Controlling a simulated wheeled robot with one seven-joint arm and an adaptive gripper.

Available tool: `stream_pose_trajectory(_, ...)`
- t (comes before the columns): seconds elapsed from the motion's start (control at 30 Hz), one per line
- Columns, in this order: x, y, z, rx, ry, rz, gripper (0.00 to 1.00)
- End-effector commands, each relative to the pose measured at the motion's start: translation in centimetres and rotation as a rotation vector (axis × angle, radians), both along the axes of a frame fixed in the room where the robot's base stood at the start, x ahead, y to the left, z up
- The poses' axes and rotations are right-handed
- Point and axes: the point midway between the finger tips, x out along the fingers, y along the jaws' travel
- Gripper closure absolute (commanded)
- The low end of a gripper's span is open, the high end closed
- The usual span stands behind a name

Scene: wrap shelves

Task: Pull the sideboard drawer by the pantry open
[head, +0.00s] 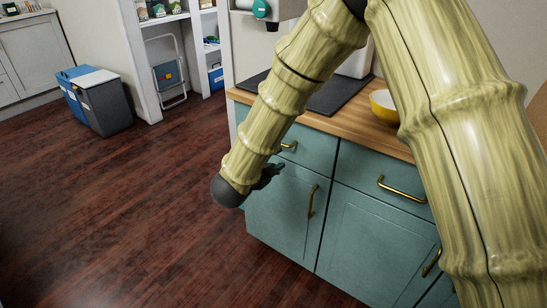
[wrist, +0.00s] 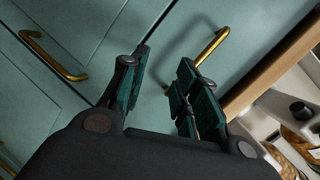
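The teal sideboard (head: 345,225) has a wooden top and brass handles. Its left drawer, on the pantry side, has a brass handle (head: 289,146) and looks closed, though my arm covers part of its front. My gripper (head: 270,174) is in front of the sideboard, a little below and left of that handle. In the wrist view my gripper (wrist: 162,82) has its dark fingers apart with nothing held. A brass handle (wrist: 212,45) lies beyond the fingertips, and the right finger hides part of it. I cannot tell whether they touch.
The left door handle (head: 312,200) is below the drawer; a brass handle (wrist: 52,55) shows at left in the wrist view. The right drawer handle (head: 389,186) and a yellow bowl (head: 384,106) are further right. Bins (head: 103,106) stand by the pantry shelves. Wood floor (head: 130,210) is clear.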

Motion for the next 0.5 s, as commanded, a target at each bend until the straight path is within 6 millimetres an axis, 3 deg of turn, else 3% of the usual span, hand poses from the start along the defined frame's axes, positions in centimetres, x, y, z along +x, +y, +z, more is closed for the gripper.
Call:
stream_pose_trajectory(0.03, 0.2, 0.9, -0.4, 0.029, -0.039, -0.03, 0.69)
stream_pose_trajectory(0.2, 0.0, 3.2, 1.4, 0.125, -0.154, -0.135, 0.69)
stream_pose_trajectory(0.5, -1.2, 5.6, 3.7, 0.231, -0.267, -0.247, 0.69)
